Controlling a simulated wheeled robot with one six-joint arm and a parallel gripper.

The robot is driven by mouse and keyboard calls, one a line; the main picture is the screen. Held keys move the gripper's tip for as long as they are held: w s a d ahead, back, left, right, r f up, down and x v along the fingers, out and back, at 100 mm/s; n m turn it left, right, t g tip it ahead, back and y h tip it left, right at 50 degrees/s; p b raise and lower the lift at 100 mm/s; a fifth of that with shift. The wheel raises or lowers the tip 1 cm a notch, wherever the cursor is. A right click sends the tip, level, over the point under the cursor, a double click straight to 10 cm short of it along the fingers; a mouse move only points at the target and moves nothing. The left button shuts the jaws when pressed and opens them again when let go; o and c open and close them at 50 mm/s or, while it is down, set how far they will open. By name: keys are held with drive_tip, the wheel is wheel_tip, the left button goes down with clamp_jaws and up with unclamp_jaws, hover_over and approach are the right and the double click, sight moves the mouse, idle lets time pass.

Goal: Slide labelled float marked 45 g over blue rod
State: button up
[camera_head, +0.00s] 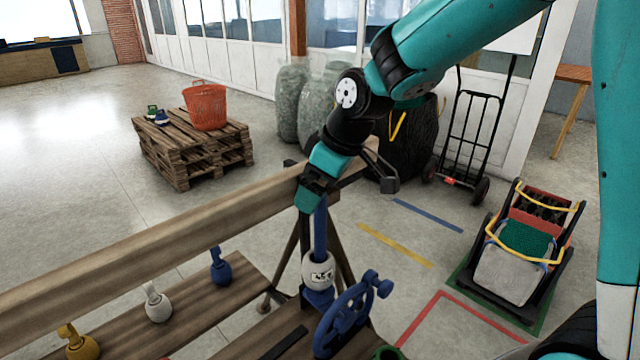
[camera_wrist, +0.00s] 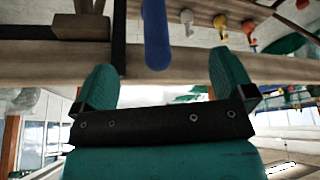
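The white float (camera_head: 318,272) labelled "45 g" sits low around the upright blue rod (camera_head: 320,232), just above a blue base. My gripper (camera_head: 311,196) is at the rod's upper end, well above the float. In the wrist view my gripper (camera_wrist: 162,62) has its two teal fingers wide apart with nothing held. The blue rod (camera_wrist: 156,36) shows there with its rounded end between the fingertips, apart from both. I cannot make out the float in the wrist view.
A long wooden beam (camera_head: 150,243) runs beside the rod. A blue handwheel (camera_head: 346,318) stands right of the float. Blue (camera_head: 220,267), white (camera_head: 157,303) and yellow (camera_head: 78,342) floats stand on the lower bench. A pallet stack (camera_head: 190,150) with an orange basket (camera_head: 206,105) is farther back.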

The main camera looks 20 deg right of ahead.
drive_tip(key=b+v, duration=0.1)
drive_tip(key=v, duration=1.6)
drive_tip(key=shift+r, duration=0.2)
drive_tip(key=shift+s, duration=0.1)
drive_tip(key=s+a+f+g, duration=0.1)
drive_tip(key=s+a+f, duration=0.2)
drive_tip(key=s+f, duration=0.1)
drive_tip(key=s+a+f+m+g, duration=0.1)
drive_tip(key=s+a+f, duration=0.2)
drive_tip(key=s, duration=0.4)
drive_tip(key=s+a+f+g+y, duration=0.1)
drive_tip(key=s+a+f, duration=0.2)
drive_tip(key=s+f, duration=0.2)
drive_tip(key=shift+s+m, duration=0.3)
drive_tip(key=shift+s, duration=0.4)
drive_tip(key=shift+f, duration=0.1)
